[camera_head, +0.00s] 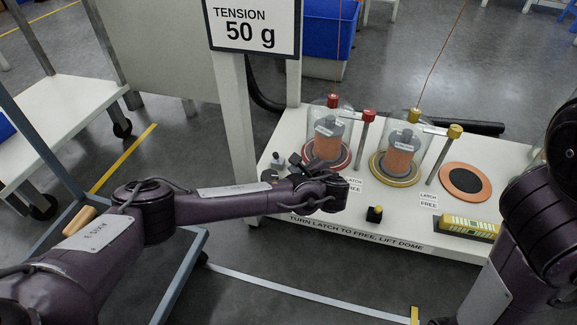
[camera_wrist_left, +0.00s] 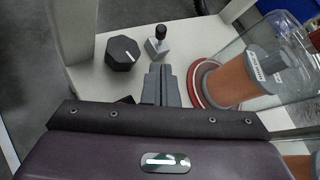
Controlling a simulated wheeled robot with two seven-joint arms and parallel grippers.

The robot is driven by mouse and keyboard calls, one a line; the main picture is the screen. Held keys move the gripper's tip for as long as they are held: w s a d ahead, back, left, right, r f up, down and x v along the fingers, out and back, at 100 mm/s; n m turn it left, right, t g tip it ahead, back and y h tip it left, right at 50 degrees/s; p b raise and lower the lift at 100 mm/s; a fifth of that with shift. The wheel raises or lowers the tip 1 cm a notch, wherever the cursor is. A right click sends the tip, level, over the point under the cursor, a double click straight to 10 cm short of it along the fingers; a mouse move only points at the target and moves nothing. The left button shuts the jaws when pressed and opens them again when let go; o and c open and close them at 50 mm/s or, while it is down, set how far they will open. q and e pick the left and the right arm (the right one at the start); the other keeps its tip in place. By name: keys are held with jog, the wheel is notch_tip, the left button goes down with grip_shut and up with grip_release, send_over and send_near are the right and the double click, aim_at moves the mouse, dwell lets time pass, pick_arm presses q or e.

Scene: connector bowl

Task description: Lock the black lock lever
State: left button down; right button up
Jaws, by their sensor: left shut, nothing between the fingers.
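A small lever with a black knob on a grey block (camera_wrist_left: 158,44) stands on the white bench in the left wrist view, just beyond my fingertips. In the head view it shows as a small grey piece (camera_head: 277,161) at the bench's left end. I cannot tell whether it is locked. My left gripper (camera_head: 292,162) is shut and empty, close beside the lever; its fingers (camera_wrist_left: 158,72) point toward the block, and I see no clear contact. A black faceted knob (camera_wrist_left: 122,53) with a white line sits left of the lever. My right arm shows at the right, its gripper out of frame.
Two copper-coloured spools under clear domes (camera_head: 328,138) (camera_head: 404,150) stand right of my left gripper. A post with a "TENSION 50 g" sign (camera_head: 252,28) rises behind. An empty round pad (camera_head: 466,180) lies further right.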

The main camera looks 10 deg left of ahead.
pick_arm(q)
jog(key=b, duration=0.6)
send_near(278, 159)
jog(key=x, duration=0.5)
jog(key=shift+w+a+f, duration=0.15)
jog(key=shift+w+a, duration=0.05)
jog(key=shift+a, duration=0.05)
